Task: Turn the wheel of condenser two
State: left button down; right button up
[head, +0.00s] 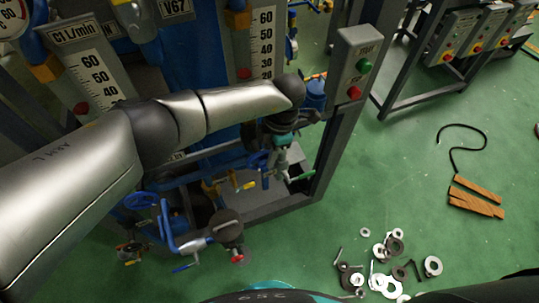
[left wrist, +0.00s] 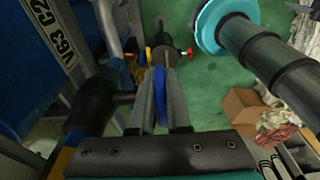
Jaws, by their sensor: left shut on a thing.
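My left arm reaches across the head view from the left, and its gripper (head: 281,162) points down beside the rig's frame. In the left wrist view, my left gripper (left wrist: 160,85) is shut on a blue wheel (left wrist: 161,98), seen edge-on between its two fingers. A plate reading "V63 C2" (left wrist: 54,35) is at the upper left of that view. In the head view the arm and wrist hide most of the held wheel. My right gripper is in neither view.
A post with a green and a red button (head: 356,70) stands just right of the gripper. Another blue handwheel (head: 141,201) is at the rig's lower left. Loose washers and bolts (head: 394,245) and wooden strips (head: 474,200) lie on the green floor, otherwise largely clear.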

pick_arm(q)
jog(key=c, duration=0.9)
grip_release()
jog(key=r, duration=0.5)
jog(key=d+r+b, duration=0.1)
jog(key=r, duration=0.4)
jog(key=d+r, duration=0.1)
jog(key=r, duration=0.4)
jog(key=shift+w+d, duration=0.2)
jog(key=shift+w, duration=0.15)
